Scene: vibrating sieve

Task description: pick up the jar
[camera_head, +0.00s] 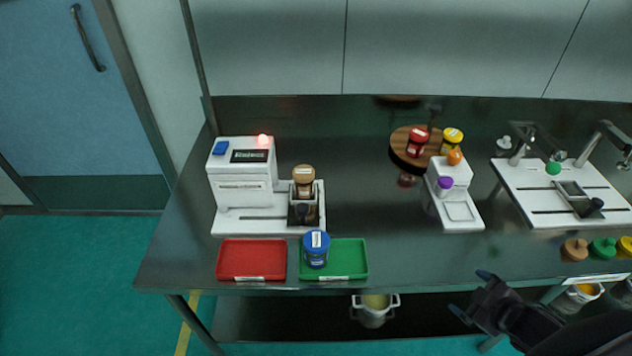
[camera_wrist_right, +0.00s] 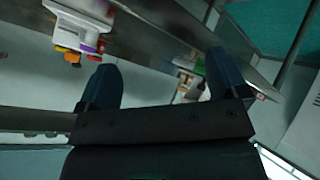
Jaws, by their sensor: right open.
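Several jars are in the head view. A blue jar (camera_head: 316,249) stands upright on the green tray (camera_head: 350,262) near the table's front edge. A red jar (camera_head: 417,142) and a yellow jar (camera_head: 451,141) stand on a round wooden board (camera_head: 399,150) at the back. A brown-lidded jar (camera_head: 304,176) sits in the white machine at left. My right gripper (camera_head: 470,294) is open and empty at the table's front edge, well right of the blue jar. Its two fingers also show spread in the right wrist view (camera_wrist_right: 160,66). My left gripper is out of view.
The white machine (camera_head: 242,187) stands behind the red tray (camera_head: 252,258). A small white device (camera_head: 448,177) with purple and orange knobs stands right of centre, a white sieve plate (camera_head: 560,203) farther right. A pot (camera_head: 375,308) is on the lower shelf. The table's middle is clear.

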